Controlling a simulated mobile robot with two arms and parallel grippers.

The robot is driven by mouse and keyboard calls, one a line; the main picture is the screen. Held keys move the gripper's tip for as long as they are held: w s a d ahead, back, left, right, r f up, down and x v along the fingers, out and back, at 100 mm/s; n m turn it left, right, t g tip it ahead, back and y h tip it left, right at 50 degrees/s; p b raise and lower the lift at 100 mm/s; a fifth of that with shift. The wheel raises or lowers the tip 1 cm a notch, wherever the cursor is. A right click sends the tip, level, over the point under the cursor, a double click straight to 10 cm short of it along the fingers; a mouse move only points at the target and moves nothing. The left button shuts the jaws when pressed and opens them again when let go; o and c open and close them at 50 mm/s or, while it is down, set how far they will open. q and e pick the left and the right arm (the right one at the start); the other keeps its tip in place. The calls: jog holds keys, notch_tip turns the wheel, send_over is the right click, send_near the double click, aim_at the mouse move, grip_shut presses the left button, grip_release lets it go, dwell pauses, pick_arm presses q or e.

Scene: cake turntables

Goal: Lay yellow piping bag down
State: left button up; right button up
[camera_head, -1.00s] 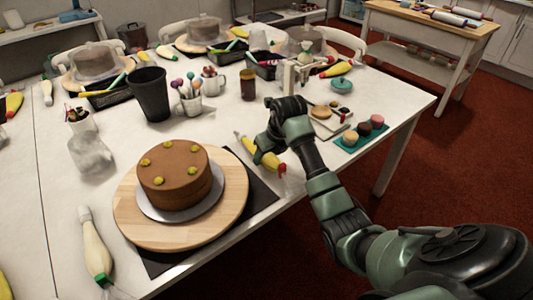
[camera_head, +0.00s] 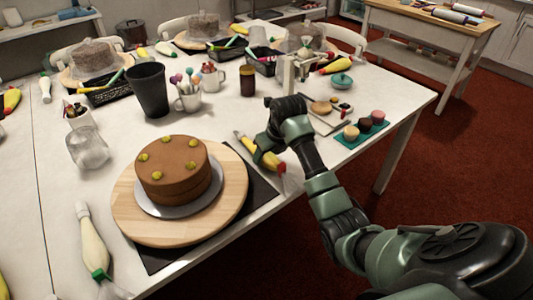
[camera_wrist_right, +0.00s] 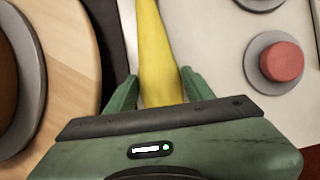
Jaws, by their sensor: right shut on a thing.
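The yellow piping bag (camera_head: 268,158) is at the right of the brown cake, by the edge of the dark mat, and its tip points to the back left. It also shows in the right wrist view (camera_wrist_right: 158,50), running up from between the fingers. My right gripper (camera_wrist_right: 155,95) is shut on the bag, with one green finger on each side; in the head view my right gripper (camera_head: 262,150) hides part of the bag. The bag is at or close to the white tabletop; I cannot tell whether it touches. My left gripper is not in view.
The brown cake (camera_head: 172,172) with yellow dots stands on a wooden turntable (camera_head: 128,215) left of the bag. A green mat (camera_head: 350,138) with small cakes lies to the right.

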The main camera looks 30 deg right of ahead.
jog(key=shift+f, duration=0.1)
jog(key=o, duration=0.9)
jog(key=v, duration=0.7)
jog(key=shift+s+r, duration=0.15)
jog(key=shift+r, duration=0.25)
